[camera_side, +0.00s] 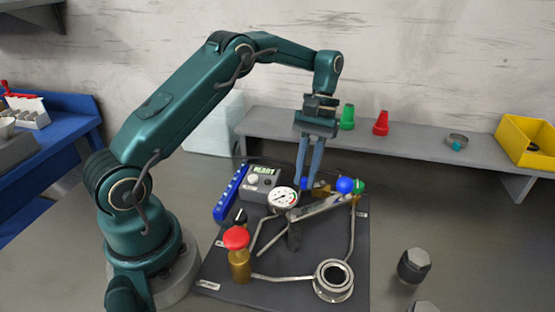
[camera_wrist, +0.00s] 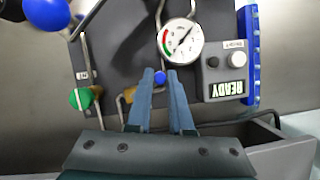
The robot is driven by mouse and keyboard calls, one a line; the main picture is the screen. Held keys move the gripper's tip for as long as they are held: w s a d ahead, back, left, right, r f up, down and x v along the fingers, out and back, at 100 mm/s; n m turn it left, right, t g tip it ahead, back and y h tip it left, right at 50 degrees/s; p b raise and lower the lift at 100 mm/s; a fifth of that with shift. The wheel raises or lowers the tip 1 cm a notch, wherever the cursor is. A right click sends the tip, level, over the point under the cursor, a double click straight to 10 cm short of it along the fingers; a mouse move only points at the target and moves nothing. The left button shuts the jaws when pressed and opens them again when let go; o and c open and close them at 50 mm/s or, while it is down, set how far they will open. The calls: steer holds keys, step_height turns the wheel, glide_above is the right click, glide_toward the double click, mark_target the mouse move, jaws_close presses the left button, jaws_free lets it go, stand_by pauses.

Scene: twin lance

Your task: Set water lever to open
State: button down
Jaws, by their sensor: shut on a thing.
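My gripper (camera_side: 304,182) points straight down over the dark panel, its blue fingers shut on a small blue knob (camera_side: 303,183). In the wrist view the same small blue knob (camera_wrist: 159,77) sits between the fingertips (camera_wrist: 160,73), behind the gauge fittings. It appears to be the water lever's end; the lever's body is mostly hidden by the fingers, so its angle cannot be told. A green knob (camera_wrist: 80,98) is beside it on the panel, also in the side view (camera_side: 359,186). A larger blue ball (camera_side: 345,185) tops a grey arm near the gripper.
A round gauge (camera_side: 284,198) and a grey box reading READY (camera_side: 261,183) stand close left of the fingers. A red-capped brass valve (camera_side: 237,239) and a metal ring (camera_side: 333,280) are nearer the front. A grey shelf (camera_side: 420,149) runs behind.

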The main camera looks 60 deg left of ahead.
steer(key=m, duration=0.2)
steer(key=a+m+y, duration=0.1)
steer(key=shift+w+m, duration=0.3)
steer(key=shift+w+a+m+g+y, duration=0.15)
steer(key=shift+m+y, duration=0.2)
steer(key=shift+m, duration=0.35)
steer(key=shift+w+a+m+g+y, duration=0.15)
steer(key=shift+m+y, duration=0.2)
steer(key=shift+m, duration=0.35)
steer(key=shift+a+r, duration=0.1)
steer(key=c, duration=0.8)
jaws_free()
